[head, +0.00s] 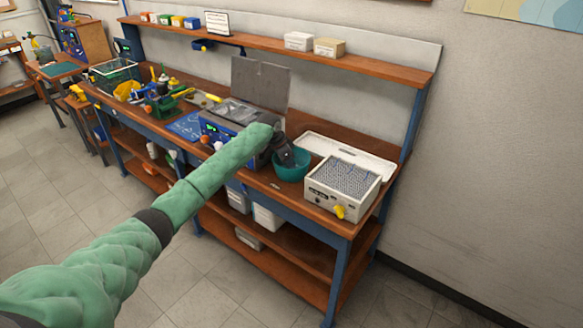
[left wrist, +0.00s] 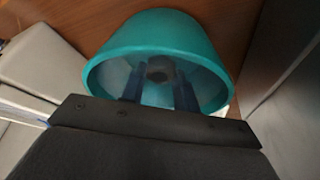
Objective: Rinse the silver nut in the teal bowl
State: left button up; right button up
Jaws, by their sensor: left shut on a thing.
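The teal bowl (head: 291,172) stands on the bench top, left of the white machine. It also fills the upper middle of the left wrist view (left wrist: 165,30). My left gripper (head: 289,160) reaches into the bowl's mouth from the left. In the left wrist view its two fingers (left wrist: 158,85) are shut on a small grey, round thing, the silver nut (left wrist: 160,70), inside the bowl's rim. In the head view the nut is hidden by the gripper and bowl. I cannot tell whether it touches the bowl's bottom or any liquid. My right gripper is not in view.
The white machine with a beaded top (head: 346,182) stands close right of the bowl, with a white tray (head: 318,146) behind. An open-lidded blue cleaner (head: 222,125) stands left of the bowl. Tools and a wire basket (head: 115,75) lie further left.

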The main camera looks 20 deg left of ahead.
pick_arm(q)
jog(key=shift+r, duration=0.1)
jog(key=shift+r+p, duration=2.5)
jog(key=shift+r, duration=1.15)
notch_tip(320, 180, up, 4)
jog(key=p, duration=0.2)
jog(key=shift+p, duration=0.35)
